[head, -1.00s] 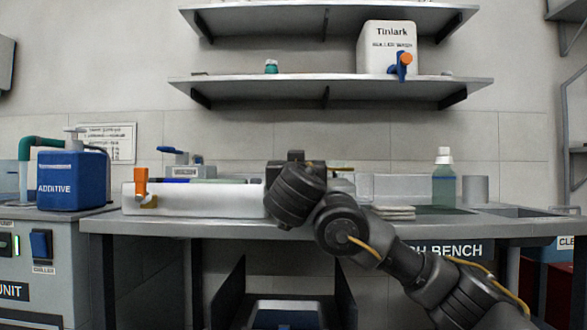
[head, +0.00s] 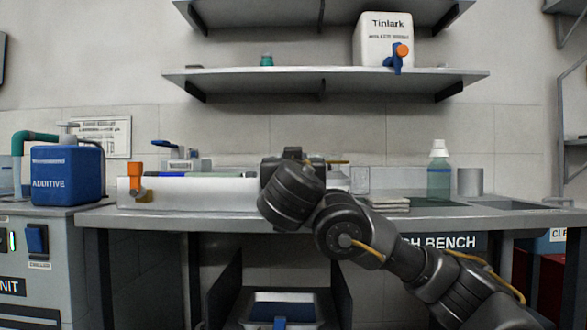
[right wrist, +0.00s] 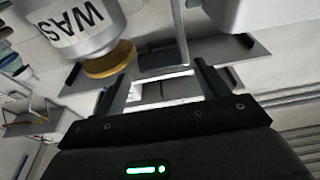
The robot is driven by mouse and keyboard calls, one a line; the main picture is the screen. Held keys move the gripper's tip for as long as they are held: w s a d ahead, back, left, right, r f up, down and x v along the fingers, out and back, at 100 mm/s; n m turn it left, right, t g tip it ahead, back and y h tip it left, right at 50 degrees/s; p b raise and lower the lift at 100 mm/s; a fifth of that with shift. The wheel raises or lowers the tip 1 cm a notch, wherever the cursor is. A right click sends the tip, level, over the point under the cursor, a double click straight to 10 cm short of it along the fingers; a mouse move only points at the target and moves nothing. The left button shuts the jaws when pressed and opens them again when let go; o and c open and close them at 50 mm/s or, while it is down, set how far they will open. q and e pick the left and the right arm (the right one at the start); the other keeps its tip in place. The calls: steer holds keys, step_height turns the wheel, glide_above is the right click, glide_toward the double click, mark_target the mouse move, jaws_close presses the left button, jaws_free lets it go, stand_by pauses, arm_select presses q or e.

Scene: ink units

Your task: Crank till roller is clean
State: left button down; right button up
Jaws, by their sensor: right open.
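A long white unit (head: 190,194) lies on the bench, with an orange handle (head: 136,175) upright at its left end. Blue and green parts (head: 205,174) show along its top; I cannot tell which is the roller or how clean it is. My right arm covers the unit's right end. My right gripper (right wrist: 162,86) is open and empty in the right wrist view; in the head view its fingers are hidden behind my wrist. A bottle lettered "WAS" (right wrist: 75,30), with a yellow cap, is close beside one finger. My left gripper is not in view.
A blue ADDITIVE container (head: 66,176) stands left on a grey cabinet. A green-blue bottle (head: 440,180) and a grey cylinder (head: 470,182) stand right on the bench (head: 400,218). A Tinlark container (head: 383,38) sits on the shelf. A blue-lined bin (head: 283,300) is below.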

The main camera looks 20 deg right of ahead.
steer(key=v, duration=0.7)
steer(key=shift+s, duration=0.25)
stand_by(0.5)
